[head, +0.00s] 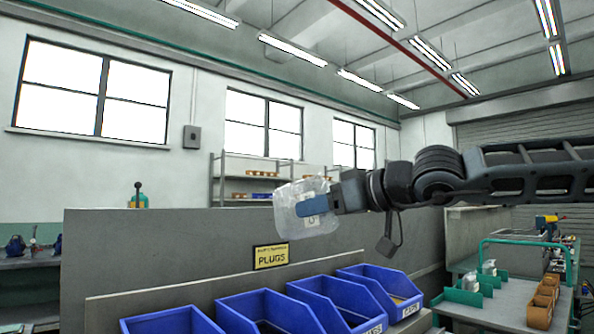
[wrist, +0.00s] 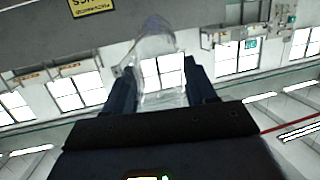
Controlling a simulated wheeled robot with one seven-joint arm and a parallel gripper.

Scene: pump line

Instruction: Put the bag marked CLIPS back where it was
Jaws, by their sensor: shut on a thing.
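My gripper (head: 318,205) is shut on a clear plastic bag (head: 292,222) and holds it in the air, in front of the grey partition and above the blue bins. The bag's print is too small to read, so I cannot tell whether it says CLIPS. In the wrist view the bag (wrist: 160,72) shows between the two dark blue fingers of my gripper (wrist: 160,95). Several open blue bins (head: 262,306) stand in a row below; small labels show on the right ones, too small to read with certainty.
A yellow PLUGS sign (head: 271,256) is on the grey partition (head: 160,250) behind the bins. A shelf (head: 250,181) stands behind the partition.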

